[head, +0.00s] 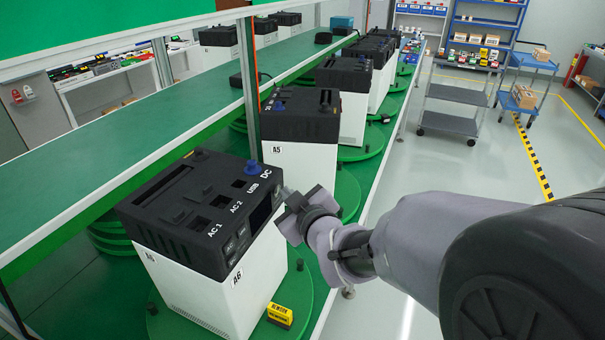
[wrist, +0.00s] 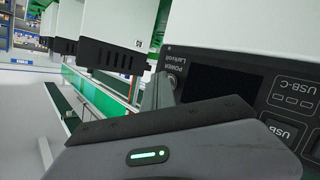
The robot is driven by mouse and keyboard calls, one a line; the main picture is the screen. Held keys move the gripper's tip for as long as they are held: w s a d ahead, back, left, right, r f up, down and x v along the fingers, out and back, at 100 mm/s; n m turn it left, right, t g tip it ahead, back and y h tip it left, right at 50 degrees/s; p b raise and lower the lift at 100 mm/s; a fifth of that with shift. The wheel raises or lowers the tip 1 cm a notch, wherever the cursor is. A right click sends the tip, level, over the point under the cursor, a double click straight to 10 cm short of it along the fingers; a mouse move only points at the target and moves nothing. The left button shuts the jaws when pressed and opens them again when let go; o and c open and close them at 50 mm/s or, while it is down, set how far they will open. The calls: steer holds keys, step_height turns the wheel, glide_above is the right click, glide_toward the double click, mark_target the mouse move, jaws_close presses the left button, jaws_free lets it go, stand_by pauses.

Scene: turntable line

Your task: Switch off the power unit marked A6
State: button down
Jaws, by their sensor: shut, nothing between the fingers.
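The power unit marked A6 (head: 235,300) has a white body and a black top with sockets labelled AC 1, AC 2, USB and DC. It stands on a green turntable (head: 300,290). My gripper (head: 284,192) is shut and empty at the upper right of the unit's front panel. In the wrist view its fingers (wrist: 163,90) reach the panel beside the POWER label (wrist: 183,71), next to a small round button (wrist: 172,82). The fingers partly cover that area, so I cannot tell whether they touch the button. The display (wrist: 220,83) is dark.
A unit marked A5 (head: 300,160) stands just behind on its own turntable, with more units in a row beyond. A small yellow block (head: 280,315) lies on the turntable before A6. A green shelf (head: 120,140) runs along the left.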

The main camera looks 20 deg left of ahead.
steer(key=shift+d, duration=0.1)
steer(key=shift+d+b, duration=0.3)
steer(key=shift+d, duration=0.35)
steer(key=d, duration=0.5)
steer(key=shift+s, duration=0.25)
stand_by(0.5)
